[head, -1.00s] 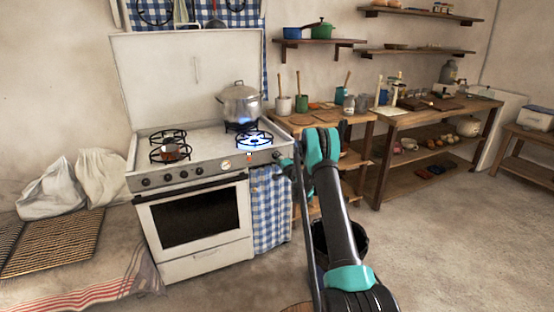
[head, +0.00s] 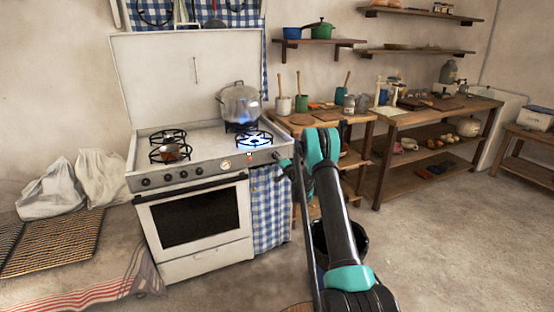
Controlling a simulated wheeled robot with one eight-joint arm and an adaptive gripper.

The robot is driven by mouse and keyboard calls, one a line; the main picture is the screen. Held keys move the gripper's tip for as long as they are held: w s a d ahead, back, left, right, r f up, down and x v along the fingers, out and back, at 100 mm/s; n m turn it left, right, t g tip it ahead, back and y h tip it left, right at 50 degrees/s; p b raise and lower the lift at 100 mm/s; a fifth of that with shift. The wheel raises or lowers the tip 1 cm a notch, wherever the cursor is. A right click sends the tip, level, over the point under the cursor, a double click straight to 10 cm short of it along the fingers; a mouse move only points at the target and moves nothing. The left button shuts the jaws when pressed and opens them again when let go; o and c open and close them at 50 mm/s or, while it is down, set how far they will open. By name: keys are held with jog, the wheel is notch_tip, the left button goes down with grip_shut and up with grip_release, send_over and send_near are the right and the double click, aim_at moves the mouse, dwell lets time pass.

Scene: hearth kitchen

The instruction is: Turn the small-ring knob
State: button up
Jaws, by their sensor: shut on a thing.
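The white stove (head: 190,180) stands at left centre, with a row of dark knobs (head: 167,177) along its front panel. My gripper (head: 282,161) is at the right end of that panel, shut on the dark knob (head: 276,155) there. The fingertips are small and partly hidden by my arm, so the knob's angle cannot be read. Blue flame shows at the front right burner (head: 254,139) and under the grey lidded pot (head: 240,103) on the back right burner. The left burner (head: 171,152) has a reddish-brown thing in its middle and no clear blue flame.
A blue checked cloth (head: 270,208) hangs just right of the oven, below my gripper. A wooden workbench (head: 300,121) with jars and boards stands to the right. A dark bucket (head: 352,240) is behind my arm. Floor at front right is clear.

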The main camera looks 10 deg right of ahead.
jog(key=o, duration=1.2)
jog(key=shift+c, duration=0.2)
jog(key=shift+s, duration=0.1)
jog(key=v, duration=1.2)
